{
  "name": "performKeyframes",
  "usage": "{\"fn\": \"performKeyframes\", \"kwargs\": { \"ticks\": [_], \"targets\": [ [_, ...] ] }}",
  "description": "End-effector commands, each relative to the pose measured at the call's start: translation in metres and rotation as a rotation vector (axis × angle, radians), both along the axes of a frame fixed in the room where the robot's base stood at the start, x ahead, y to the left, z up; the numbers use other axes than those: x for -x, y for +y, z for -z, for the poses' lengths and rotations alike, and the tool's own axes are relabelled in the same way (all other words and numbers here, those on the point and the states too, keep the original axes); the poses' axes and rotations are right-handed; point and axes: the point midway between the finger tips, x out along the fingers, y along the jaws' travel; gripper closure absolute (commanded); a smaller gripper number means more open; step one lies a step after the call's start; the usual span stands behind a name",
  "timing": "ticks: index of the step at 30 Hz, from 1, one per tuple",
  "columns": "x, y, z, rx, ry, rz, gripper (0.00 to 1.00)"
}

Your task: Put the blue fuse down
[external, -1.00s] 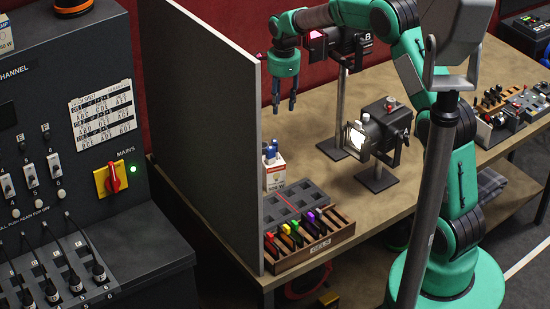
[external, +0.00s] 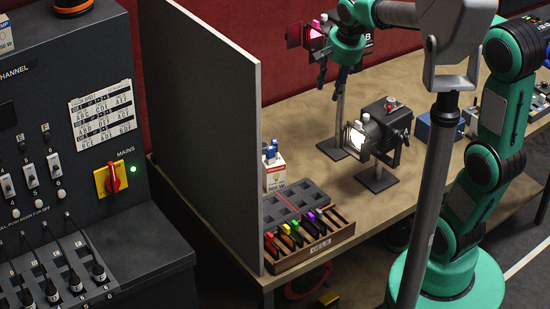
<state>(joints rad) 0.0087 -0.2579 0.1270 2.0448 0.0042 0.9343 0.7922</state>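My gripper (external: 331,82) hangs in the air above the back part of the bench, left of the upper stage lamp's stand. Its dark fingers look apart, with nothing visible between them. I cannot make out a blue fuse for certain. Small blue-topped pieces (external: 270,151) show at the white 500 W carton (external: 275,175) on the bench, behind the gel rack. They are too small to identify, and my gripper is well above and to the right of them.
A grey partition (external: 205,130) borders the bench at left. The gel rack (external: 318,248) holds several coloured gels in front of a dark slotted tray (external: 300,199). A stage lamp (external: 372,135) stands mid-bench. A blue box (external: 438,129) is farther right. Bare bench lies behind the carton.

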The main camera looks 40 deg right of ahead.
Motion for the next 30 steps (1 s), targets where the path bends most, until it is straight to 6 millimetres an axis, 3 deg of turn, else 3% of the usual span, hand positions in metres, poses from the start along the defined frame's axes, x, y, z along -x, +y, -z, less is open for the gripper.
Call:
{"fn": "performKeyframes", "kwargs": {
  "ticks": [1, 10, 18, 24, 30],
  "targets": [
    [0.016, 0.0, -0.005, 0.013, -0.014, -0.043, 0.64],
    [0.099, 0.002, -0.016, 0.113, -0.088, -0.32, 0.64],
    [0.169, 0.003, -0.008, 0.218, -0.148, -0.56, 0.64],
    [0.203, 0.003, 0.002, 0.281, -0.178, -0.688, 0.64],
    [0.215, 0.004, 0.008, 0.307, -0.187, -0.741, 0.64]
  ]
}}
